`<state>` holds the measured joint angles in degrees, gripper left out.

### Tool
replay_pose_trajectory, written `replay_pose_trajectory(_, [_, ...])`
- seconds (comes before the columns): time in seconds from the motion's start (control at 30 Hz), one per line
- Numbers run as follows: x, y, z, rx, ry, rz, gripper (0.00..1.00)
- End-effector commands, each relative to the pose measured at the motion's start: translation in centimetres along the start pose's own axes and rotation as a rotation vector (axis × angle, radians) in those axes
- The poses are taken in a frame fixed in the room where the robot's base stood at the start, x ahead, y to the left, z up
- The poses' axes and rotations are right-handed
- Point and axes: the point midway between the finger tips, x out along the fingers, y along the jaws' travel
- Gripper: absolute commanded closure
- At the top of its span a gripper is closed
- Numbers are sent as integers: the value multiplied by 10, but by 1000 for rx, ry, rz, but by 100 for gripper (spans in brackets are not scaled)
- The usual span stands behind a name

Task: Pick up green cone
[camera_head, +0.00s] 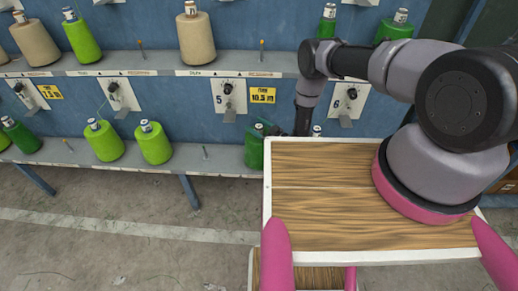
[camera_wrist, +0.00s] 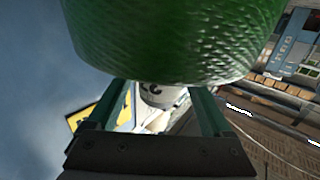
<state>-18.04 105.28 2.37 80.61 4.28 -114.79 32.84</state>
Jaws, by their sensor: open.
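A dark green cone (camera_head: 254,152) stands on the lower shelf, partly hidden by my arm and the wooden board. My gripper (camera_head: 267,129) is at its top end. In the wrist view a green cone (camera_wrist: 170,40) fills the upper part, and its white tube end (camera_wrist: 160,94) shows between the two fingers of my gripper (camera_wrist: 162,98). The fingers are apart, one on each side of the tube end. I cannot tell whether they touch it. Another dark green cone (camera_head: 20,136) and two light green cones (camera_head: 104,142), (camera_head: 154,145) stand further left on the lower shelf.
The upper shelf (camera_head: 120,63) holds beige cones (camera_head: 196,40), a light green cone (camera_head: 82,40) and green cones (camera_head: 394,27) at right. Thin pegs stand on both shelves. Numbered panels (camera_head: 229,95) lie between them. My wooden-topped body is in front. The floor (camera_head: 120,210) at left is clear.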

Motion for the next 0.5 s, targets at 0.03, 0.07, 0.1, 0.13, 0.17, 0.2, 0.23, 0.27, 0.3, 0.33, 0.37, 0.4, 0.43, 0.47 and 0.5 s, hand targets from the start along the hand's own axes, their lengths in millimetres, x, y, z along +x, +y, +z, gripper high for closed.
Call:
replay_pose_trajectory(0.03, [7, 0, 0, -2, 0, -2, 16])
replay_pose_trajectory(0.07, [10, 0, 0, -2, 1, -2, 16])
replay_pose_trajectory(0.1, [12, 0, 0, -2, 1, -1, 16])
replay_pose_trajectory(0.13, [14, 0, 0, -1, 0, 0, 16])
replay_pose_trajectory(0.17, [14, 0, 0, 0, 0, 0, 16])
replay_pose_trajectory(0.2, [15, 0, 0, 0, -1, 1, 16])
replay_pose_trajectory(0.23, [15, 0, 0, 0, -1, 2, 16])
replay_pose_trajectory(0.27, [15, 1, 0, 1, -1, 2, 16])
replay_pose_trajectory(0.3, [15, 1, 0, 1, -1, 2, 16])
replay_pose_trajectory(0.33, [15, 1, 0, 1, -1, 2, 16])
replay_pose_trajectory(0.37, [15, 1, 0, 1, -1, 2, 16])
replay_pose_trajectory(0.4, [15, 1, 0, 0, -1, 2, 27])
replay_pose_trajectory(0.43, [15, 1, 0, 0, -1, 2, 39])
replay_pose_trajectory(0.47, [15, 1, 0, 0, -1, 2, 50])
replay_pose_trajectory(0.5, [15, 1, 0, 0, -1, 2, 66])
